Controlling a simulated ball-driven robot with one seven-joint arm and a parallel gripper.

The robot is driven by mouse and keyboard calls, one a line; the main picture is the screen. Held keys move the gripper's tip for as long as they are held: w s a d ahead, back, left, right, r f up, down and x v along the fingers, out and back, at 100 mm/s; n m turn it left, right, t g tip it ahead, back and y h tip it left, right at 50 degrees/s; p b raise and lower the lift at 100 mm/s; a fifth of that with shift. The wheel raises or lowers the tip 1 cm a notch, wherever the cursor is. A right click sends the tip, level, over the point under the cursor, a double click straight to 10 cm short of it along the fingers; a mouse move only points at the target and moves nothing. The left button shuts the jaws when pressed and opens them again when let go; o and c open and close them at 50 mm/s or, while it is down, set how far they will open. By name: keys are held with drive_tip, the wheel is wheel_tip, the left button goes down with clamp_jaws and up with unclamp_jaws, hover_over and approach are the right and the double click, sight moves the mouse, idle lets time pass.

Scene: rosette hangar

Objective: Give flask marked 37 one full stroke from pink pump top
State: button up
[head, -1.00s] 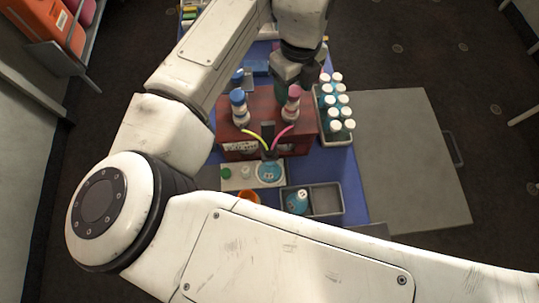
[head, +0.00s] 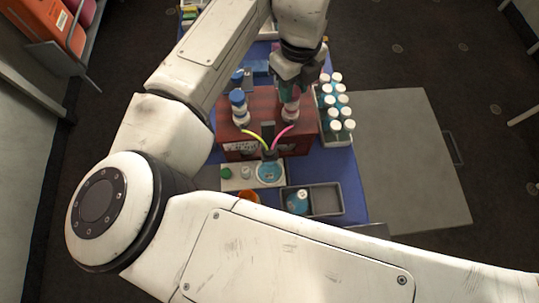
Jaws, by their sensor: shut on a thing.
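The pink pump top (head: 290,106) stands upright at the right of the dark red dispenser box (head: 234,110), and a pink tube (head: 283,131) runs from it to the nozzle. My gripper (head: 290,87) is over it and shut on its upper part, which the fingers largely hide. A flask with a blue face (head: 268,172) sits on the pale plate below the nozzle. Its mark is too small to read. Another blue flask (head: 298,203) lies or stands in the grey divided tray (head: 326,200); I cannot tell its mark.
A blue-capped pump (head: 238,104) with a yellow tube stands left of the pink one. A rack of several white-capped bottles (head: 336,100) stands close to the right of my gripper. An orange cup (head: 248,196) sits at the front. A grey panel (head: 405,160) lies clear at right.

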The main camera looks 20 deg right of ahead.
drive_tip(key=shift+r+p, duration=1.5)
drive_tip(key=shift+r, duration=0.5)
drive_tip(key=shift+f+b, duration=1.35)
drive_tip(key=shift+f, duration=0.7)
idle(0.4)
drive_tip(key=o, duration=0.8)
drive_tip(key=shift+r, duration=0.2)
drive_tip(key=shift+r+p, duration=2.6)
drive_tip(key=shift+r, duration=0.75)
